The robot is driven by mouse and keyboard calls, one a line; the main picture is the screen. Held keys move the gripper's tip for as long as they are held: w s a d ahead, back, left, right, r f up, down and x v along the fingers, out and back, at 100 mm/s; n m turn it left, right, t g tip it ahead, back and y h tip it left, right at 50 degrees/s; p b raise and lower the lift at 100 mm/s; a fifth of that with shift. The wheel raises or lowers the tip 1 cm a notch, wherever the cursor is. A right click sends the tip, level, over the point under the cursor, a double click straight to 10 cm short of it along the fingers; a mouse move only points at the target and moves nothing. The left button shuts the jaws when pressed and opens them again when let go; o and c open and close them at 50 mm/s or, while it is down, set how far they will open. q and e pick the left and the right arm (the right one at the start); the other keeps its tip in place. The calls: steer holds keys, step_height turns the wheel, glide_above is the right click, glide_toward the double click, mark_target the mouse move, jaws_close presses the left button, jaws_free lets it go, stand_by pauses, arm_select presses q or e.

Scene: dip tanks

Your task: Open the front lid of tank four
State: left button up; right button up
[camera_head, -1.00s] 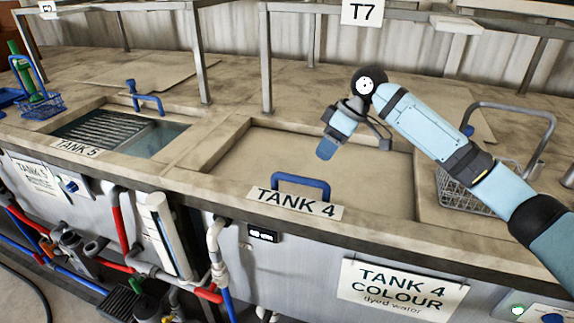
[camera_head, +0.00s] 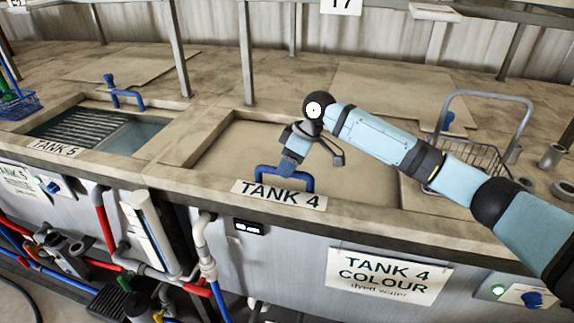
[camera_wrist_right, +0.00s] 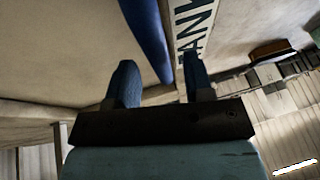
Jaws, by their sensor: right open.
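The front lid of tank four (camera_head: 350,180) is a flat beige panel lying closed in its recess behind the "TANK 4" label (camera_head: 279,195). Its blue handle (camera_head: 264,176) stands at the lid's front edge. My right gripper (camera_head: 288,166) is right at the handle, pointing down, and covers part of it. In the right wrist view my gripper (camera_wrist_right: 160,82) is open, and the blue handle bar (camera_wrist_right: 148,40) runs toward the space between the two fingers. I cannot tell whether the fingers touch it. My left gripper is not in view.
Tank five (camera_head: 100,127) stands open at the left with a dark grate inside. A wire basket (camera_head: 470,160) with a tall handle sits right of the lid. Metal posts (camera_head: 246,60) rise behind the lid. Pipes (camera_head: 205,250) run along the tank fronts.

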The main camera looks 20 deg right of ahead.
steer(key=shift+a+f, duration=0.2)
steer(key=shift+f, duration=0.25)
